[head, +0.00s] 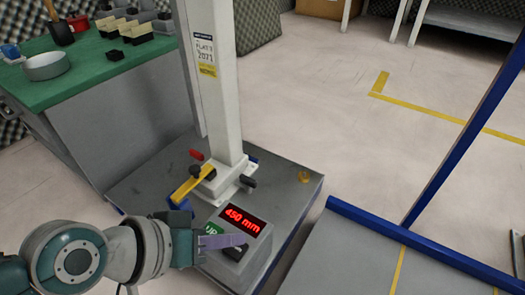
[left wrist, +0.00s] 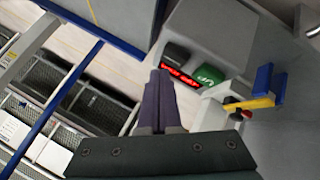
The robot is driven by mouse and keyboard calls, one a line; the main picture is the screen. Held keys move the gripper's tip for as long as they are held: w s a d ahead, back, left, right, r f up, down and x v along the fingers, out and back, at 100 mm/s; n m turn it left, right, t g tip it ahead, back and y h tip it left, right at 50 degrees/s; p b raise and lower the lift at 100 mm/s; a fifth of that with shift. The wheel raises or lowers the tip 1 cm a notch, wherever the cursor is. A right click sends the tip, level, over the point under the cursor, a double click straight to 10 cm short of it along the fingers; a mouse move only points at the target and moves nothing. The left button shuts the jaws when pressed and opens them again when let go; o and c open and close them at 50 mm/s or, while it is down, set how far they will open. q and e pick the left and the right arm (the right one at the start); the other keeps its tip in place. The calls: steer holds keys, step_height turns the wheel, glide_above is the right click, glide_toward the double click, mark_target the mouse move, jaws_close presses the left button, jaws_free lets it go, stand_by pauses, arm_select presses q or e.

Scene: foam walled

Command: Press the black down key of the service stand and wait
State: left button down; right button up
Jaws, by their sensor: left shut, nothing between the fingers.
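The service stand has a pale column (head: 217,80) on a grey base. Its control box (head: 245,270) carries a red display (head: 241,220) reading 450 mm, a green UP key (head: 212,230) and the black down key (head: 236,251). My left gripper (head: 240,240) is shut and empty, its purple fingers reaching over the box at the black key and partly covering it. In the left wrist view the fingertips (left wrist: 160,73) show beside the red display (left wrist: 181,76), with the green key (left wrist: 208,75) to the right. I cannot tell whether they touch the black key. My right gripper is out of view.
A yellow and blue lever (head: 187,188) and a black knob (head: 248,181) sit at the column's foot. A green-topped bench (head: 90,75) with a grey ring and small boxes stands at left. Blue-edged framing (head: 420,245) stands at right. The floor behind is open.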

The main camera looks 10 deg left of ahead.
arm_select(q)
steer(key=shift+f, duration=0.1)
stand_by(0.6)
steer(key=shift+f+b, duration=0.35)
